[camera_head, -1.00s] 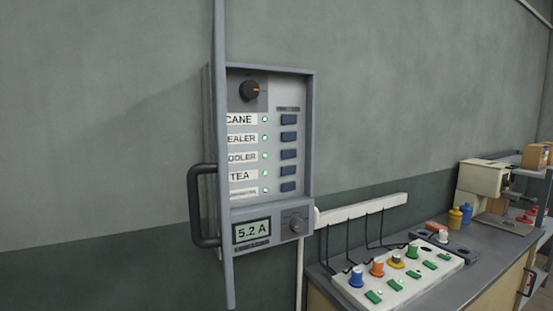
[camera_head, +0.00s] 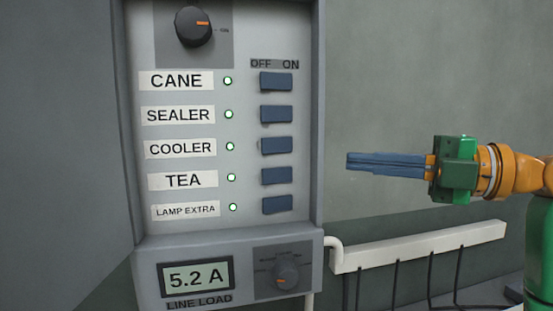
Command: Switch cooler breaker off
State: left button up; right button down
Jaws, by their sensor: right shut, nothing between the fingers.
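The cooler breaker (camera_head: 277,146) is a dark blue rocker in the third row of the grey breaker panel (camera_head: 318,120). The COOLER label (camera_head: 181,148) is to its left, with a lit green lamp (camera_head: 230,146) between them. The OFF and ON marks stand above the breaker column, OFF at left and ON at right. My right gripper (camera_head: 350,161) is shut and empty, its blue fingers pointing left toward the panel. Its tips are to the right of the cooler breaker, slightly lower in the picture and apart from it. My left gripper is out of view.
Similar breakers for CANE (camera_head: 276,82), SEALER (camera_head: 277,115), TEA (camera_head: 277,176) and LAMP EXTRA (camera_head: 277,205) sit close above and below, all with green lamps lit. The line load display (camera_head: 196,276) reads 5.2 A. The open panel door (camera_head: 65,150) stands at left. A white power strip (camera_head: 420,245) is at lower right.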

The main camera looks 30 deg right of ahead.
jog(key=p, duration=0.3)
send_near(262, 149)
jog(key=x, duration=0.5)
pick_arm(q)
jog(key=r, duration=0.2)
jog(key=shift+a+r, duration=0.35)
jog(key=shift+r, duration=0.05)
pick_arm(e)
jog(key=shift+w+a+h, duration=0.2)
jog(key=shift+a+h, duration=0.05)
jog(key=shift+h, duration=0.05)
